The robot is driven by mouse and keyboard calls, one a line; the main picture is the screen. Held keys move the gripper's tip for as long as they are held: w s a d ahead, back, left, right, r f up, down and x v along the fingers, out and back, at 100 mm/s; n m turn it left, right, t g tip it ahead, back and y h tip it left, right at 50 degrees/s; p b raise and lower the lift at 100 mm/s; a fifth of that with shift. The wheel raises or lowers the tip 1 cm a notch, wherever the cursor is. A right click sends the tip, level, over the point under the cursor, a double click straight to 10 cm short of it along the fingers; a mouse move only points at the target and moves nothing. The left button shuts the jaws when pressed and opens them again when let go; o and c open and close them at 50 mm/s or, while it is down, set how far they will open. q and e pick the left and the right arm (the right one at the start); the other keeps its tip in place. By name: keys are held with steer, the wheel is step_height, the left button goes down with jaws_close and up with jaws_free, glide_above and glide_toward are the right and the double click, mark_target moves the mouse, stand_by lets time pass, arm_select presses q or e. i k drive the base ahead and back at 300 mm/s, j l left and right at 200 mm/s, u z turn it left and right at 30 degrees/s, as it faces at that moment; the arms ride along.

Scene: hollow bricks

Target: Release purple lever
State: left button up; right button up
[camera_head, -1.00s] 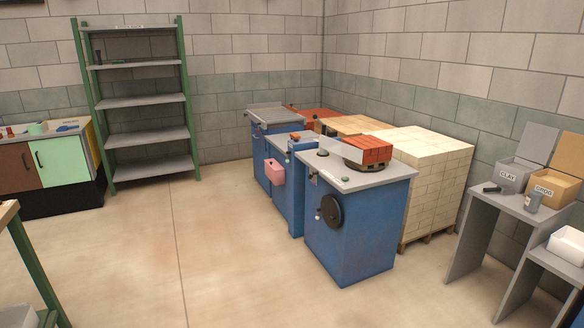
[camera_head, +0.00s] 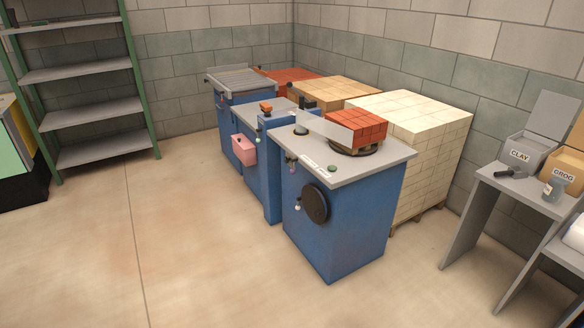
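Neither of my grippers is in view.
A pallet of cream bricks (camera_head: 415,120) stands behind the cabinets, with tan (camera_head: 335,90) and red stacks (camera_head: 287,77) further back. A grey table (camera_head: 497,190) with a clay box (camera_head: 522,152) is at right. A shelf (camera_head: 80,75) is at left. The foreground floor is clear.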

mark_target(293, 170)
steer(key=i+u, duration=0.15)
steer(key=i, duration=0.75)
steer(key=i+u, duration=0.2)
steer(key=i, duration=0.7)
